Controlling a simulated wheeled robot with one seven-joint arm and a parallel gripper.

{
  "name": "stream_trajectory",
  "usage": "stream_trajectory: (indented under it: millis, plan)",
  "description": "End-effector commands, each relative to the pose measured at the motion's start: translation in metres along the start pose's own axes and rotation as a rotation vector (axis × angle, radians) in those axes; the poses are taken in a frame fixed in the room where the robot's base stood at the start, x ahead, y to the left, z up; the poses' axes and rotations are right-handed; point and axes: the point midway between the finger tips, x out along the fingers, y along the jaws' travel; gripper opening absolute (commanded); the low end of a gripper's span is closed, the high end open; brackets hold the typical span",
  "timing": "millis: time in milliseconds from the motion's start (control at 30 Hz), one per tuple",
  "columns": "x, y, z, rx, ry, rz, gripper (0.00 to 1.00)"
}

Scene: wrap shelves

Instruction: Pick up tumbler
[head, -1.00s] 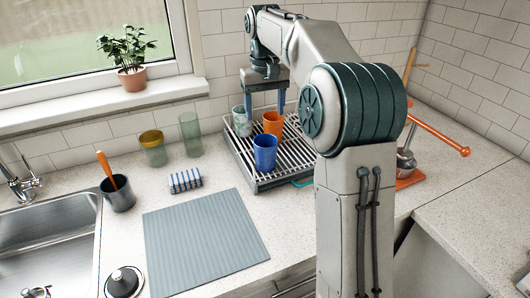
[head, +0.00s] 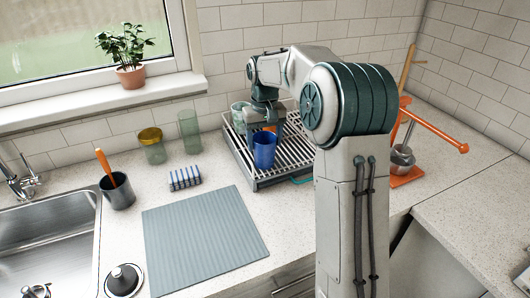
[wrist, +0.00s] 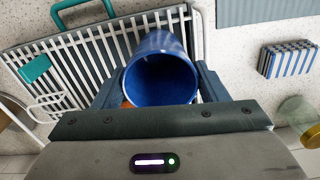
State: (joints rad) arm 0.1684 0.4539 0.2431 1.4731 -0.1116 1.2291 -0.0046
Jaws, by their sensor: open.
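A blue tumbler (head: 264,152) stands upright on the dish rack (head: 262,185). In the wrist view the blue tumbler (wrist: 162,72) shows its open mouth, framed between my open fingers. My gripper (head: 265,128) is at the blue tumbler's rear side in the head view, pointing down, with nothing gripped. Its fingers show on both sides of the tumbler in the wrist view (wrist: 160,85). I cannot tell whether they touch it. An orange tumbler (head: 269,129) is mostly hidden behind my gripper. A clear glass tumbler (head: 238,117) stands at the rack's left.
The counter before the rack is clear.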

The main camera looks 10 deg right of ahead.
Motion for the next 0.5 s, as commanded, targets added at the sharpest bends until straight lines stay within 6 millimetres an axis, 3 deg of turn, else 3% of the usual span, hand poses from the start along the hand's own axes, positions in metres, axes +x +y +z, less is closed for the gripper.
stream_trajectory:
  millis: [133,367,400,500]
  plan:
    - [0.016,0.000,0.000,0.000,-0.001,0.000,0.67]
    - [0.018,0.000,0.000,0.000,0.001,0.001,0.67]
    - [0.018,0.000,0.000,0.000,0.001,0.001,0.64]
    - [0.018,0.000,0.000,0.000,0.001,0.001,0.39]
